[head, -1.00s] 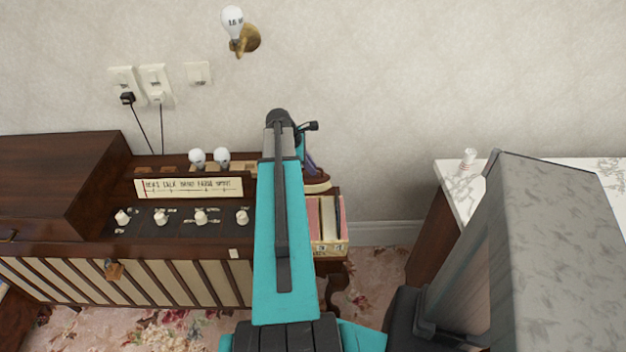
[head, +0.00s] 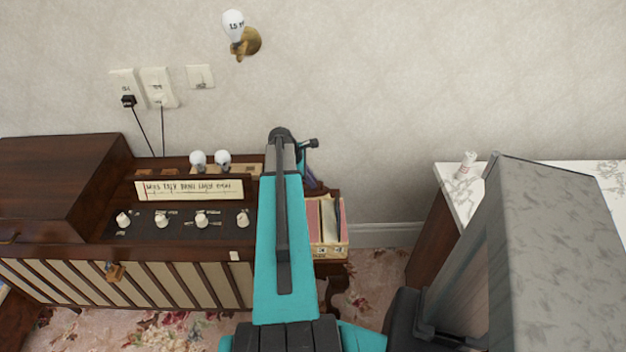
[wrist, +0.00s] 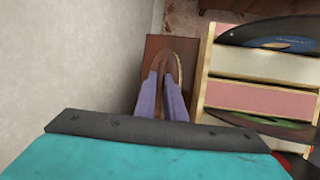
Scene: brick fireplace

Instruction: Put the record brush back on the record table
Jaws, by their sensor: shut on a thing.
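In the wrist view, the purple fingers of my gripper (wrist: 162,98) are closed around a brown, rounded piece, the record brush (wrist: 167,66), with a tan edge on its right. The brush is over or touching a brown wooden surface of the record table (wrist: 153,48); I cannot tell if there is a gap. In the head view, my arm hides the brush, and only part of my gripper (head: 312,180) shows right of the arm. The dark wooden record table (head: 334,272) stands right of the radio cabinet.
A crate of records (head: 328,252) is on the record table, right beside my gripper; it also shows in the wrist view (wrist: 255,66). The wall is close on the left there. The radio cabinet (head: 60,175) stands left, a white-topped cabinet (head: 575,185) right.

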